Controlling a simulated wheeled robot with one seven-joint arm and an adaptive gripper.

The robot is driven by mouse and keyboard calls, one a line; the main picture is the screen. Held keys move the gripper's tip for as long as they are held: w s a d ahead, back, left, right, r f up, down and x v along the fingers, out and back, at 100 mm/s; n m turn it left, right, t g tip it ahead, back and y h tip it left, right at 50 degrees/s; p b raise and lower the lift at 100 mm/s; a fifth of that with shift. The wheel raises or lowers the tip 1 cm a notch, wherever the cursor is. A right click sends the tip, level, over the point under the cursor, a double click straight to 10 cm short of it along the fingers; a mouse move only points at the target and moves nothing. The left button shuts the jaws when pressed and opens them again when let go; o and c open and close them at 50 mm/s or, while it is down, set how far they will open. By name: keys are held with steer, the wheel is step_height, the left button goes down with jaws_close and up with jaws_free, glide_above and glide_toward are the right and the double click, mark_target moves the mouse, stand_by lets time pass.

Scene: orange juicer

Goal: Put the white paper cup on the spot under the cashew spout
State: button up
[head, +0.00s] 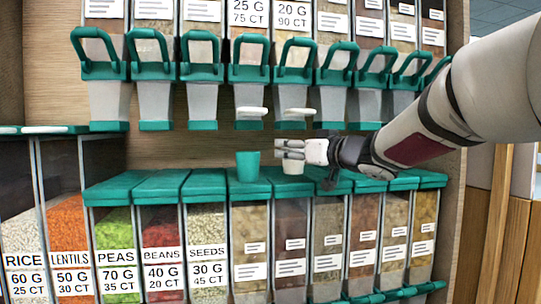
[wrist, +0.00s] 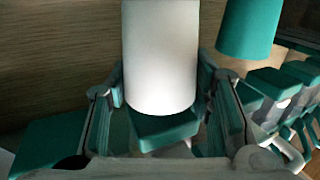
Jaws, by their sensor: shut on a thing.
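The white paper cup (head: 293,167) stands upright just above or on the teal lids of the lower bins, under the dispenser marked 20 G 90 CT. My gripper (head: 289,149) reaches in from the right and is shut on the cup. In the wrist view the white cup (wrist: 160,60) fills the middle, with my gripper's fingers (wrist: 160,88) on both sides of it. I cannot tell whether its base rests on the lid. The product names on the upper dispensers are too small or cut off, so I cannot tell which spout is cashew.
A teal cup (head: 248,166) stands close to the left of the white cup. Two white discs (head: 251,112) hang under the spouts above the cups. Upper dispensers with teal handles (head: 201,58) overhang the row of teal lids (head: 160,187).

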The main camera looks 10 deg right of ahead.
steer(key=shift+w+a+f, duration=0.2)
steer(key=shift+w+f, duration=0.1)
steer(key=shift+w, duration=0.25)
steer(key=shift+w+a+f, duration=0.15)
steer(key=shift+w+f, duration=0.15)
steer(key=shift+w, duration=0.2)
steer(key=shift+s+f, duration=0.15)
steer(key=shift+f, duration=0.05)
steer(key=shift+f, duration=0.15)
steer(key=o, duration=0.8)
